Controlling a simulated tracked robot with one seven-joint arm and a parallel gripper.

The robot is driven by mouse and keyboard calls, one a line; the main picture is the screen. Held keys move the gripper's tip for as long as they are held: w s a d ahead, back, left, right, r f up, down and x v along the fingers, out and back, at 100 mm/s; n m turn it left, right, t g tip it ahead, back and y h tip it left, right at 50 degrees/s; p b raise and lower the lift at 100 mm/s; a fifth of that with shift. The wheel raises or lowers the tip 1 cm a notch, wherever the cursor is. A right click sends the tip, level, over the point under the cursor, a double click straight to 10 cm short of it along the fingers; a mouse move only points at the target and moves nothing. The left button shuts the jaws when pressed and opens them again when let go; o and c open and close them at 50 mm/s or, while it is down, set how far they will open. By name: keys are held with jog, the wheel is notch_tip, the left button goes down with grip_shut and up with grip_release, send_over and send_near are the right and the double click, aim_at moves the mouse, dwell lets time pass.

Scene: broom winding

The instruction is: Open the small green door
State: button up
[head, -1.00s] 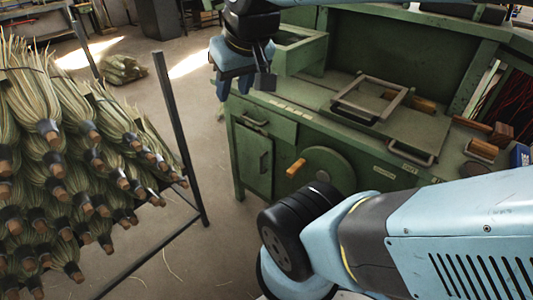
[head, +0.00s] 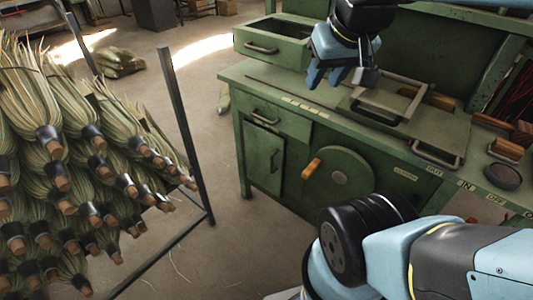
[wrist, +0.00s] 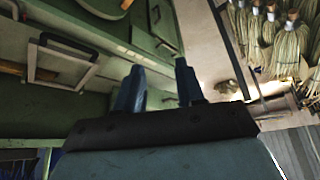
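The small green door (head: 264,158) is on the front of the green workbench, below a drawer and left of a round wheel. It looks closed, with a vertical bar handle (head: 274,161) near its right edge. My gripper (head: 328,78) is above the bench top, in front of the back panel, well above and to the right of the door. In the wrist view its two blue fingers (wrist: 159,85) stand apart with nothing between them. The door cannot be made out for certain in the wrist view.
The green drawer (head: 266,115) is above the door. The wheel (head: 339,175) has a wooden knob (head: 311,168). A metal frame (head: 391,101) lies on the bench. A rack of broom bundles (head: 70,170) stands left, its dark post (head: 187,135) near the bench. Floor between is clear.

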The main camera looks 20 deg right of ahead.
jog(key=w+f+n+g+h, duration=0.6)
jog(key=w+f+n+h, duration=0.3)
jog(key=w+f, duration=1.4)
jog(key=w+a+f+n+t+h, duration=0.2)
jog(key=a+f+n+h, duration=0.15)
jog(key=f, duration=0.55)
jog(key=w+a+f+n+t+h, duration=0.2)
jog(key=f+n+t, duration=0.15)
jog(key=f, duration=0.65)
jog(key=n+t+y, duration=0.2)
jog(key=n+t, duration=0.6)
jog(key=n, duration=0.3)
send_over(272, 171)
jog(key=f, duration=1.7)
jog(key=shift+w+f, duration=0.35)
jog(key=shift+f, duration=0.05)
grip_shut()
